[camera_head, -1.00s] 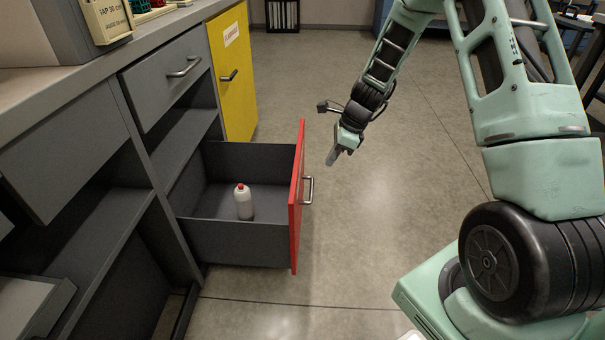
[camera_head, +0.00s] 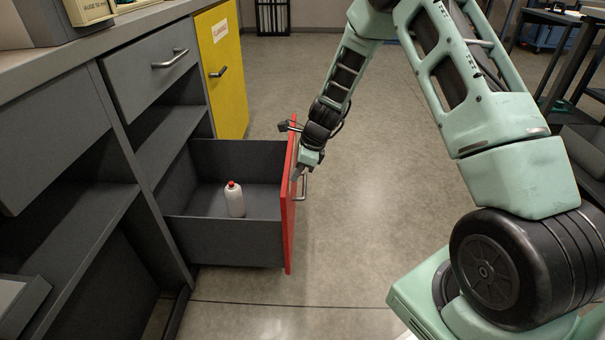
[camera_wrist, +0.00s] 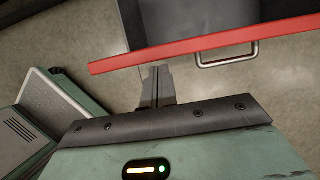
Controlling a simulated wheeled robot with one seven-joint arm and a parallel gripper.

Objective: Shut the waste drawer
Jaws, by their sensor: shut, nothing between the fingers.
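The waste drawer (camera_head: 224,242) with a red front (camera_head: 288,222) stands pulled out of the grey cabinet, low down. A white bottle with a red cap (camera_head: 235,200) stands inside it. My gripper (camera_head: 298,176) is shut and empty, at the outer side of the red front near its handle (camera_head: 303,187). In the wrist view the shut fingers (camera_wrist: 157,82) point at the red front's top edge (camera_wrist: 200,46), with the handle (camera_wrist: 228,58) to their right. I cannot tell whether the fingertips touch the front.
A closed grey drawer (camera_head: 150,75) with a handle is above, left of a yellow cabinet door (camera_head: 228,95). Open shelves (camera_head: 75,225) lie to the left. The floor (camera_head: 370,200) right of the drawer is clear. Dark tables stand at far right.

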